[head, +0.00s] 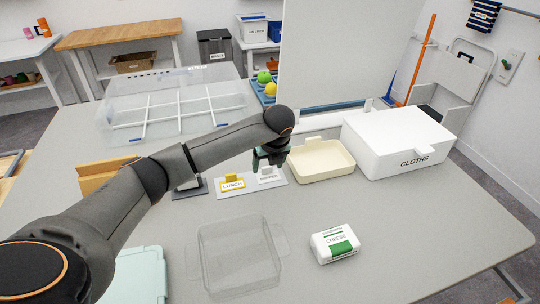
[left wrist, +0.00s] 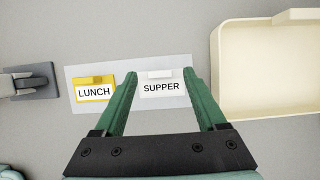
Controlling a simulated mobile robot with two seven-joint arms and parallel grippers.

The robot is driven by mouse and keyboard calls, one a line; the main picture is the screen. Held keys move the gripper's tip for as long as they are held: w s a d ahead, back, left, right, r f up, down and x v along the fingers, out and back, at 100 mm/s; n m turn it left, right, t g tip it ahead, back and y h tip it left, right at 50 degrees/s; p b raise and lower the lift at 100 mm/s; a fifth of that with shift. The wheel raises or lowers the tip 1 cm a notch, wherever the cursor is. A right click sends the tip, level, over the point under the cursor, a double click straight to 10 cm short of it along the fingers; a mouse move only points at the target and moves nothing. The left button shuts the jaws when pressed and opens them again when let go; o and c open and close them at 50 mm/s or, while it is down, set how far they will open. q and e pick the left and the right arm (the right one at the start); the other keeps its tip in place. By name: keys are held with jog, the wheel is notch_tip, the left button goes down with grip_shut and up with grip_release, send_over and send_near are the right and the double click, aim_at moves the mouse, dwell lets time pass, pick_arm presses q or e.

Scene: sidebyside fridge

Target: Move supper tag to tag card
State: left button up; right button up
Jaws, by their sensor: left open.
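The white supper tag (left wrist: 161,87) lies on the right part of a pale card (left wrist: 128,68) in the left wrist view, beside the yellow lunch tag (left wrist: 94,89). My left gripper (left wrist: 158,75) is open above the card, with one finger on each side of the supper tag. In the head view the supper tag (head: 269,175) shows just below my left gripper (head: 268,160), and the lunch tag (head: 232,182) is to its left. I cannot tell whether the fingers touch the card. My right gripper is not in view.
A cream tray (head: 322,160) stands close to the right of the card. A grey stand (head: 190,188) is close to its left. A white CLOTHS box (head: 398,142), a cheese pack (head: 335,245) and a clear container (head: 238,254) also stand on the table. The table's right front is clear.

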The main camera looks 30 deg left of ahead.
pick_arm(q)
jog(key=v, duration=1.1)
jog(key=shift+r+b, duration=0.2)
jog(key=shift+b, duration=0.15)
jog(key=shift+s, duration=0.1)
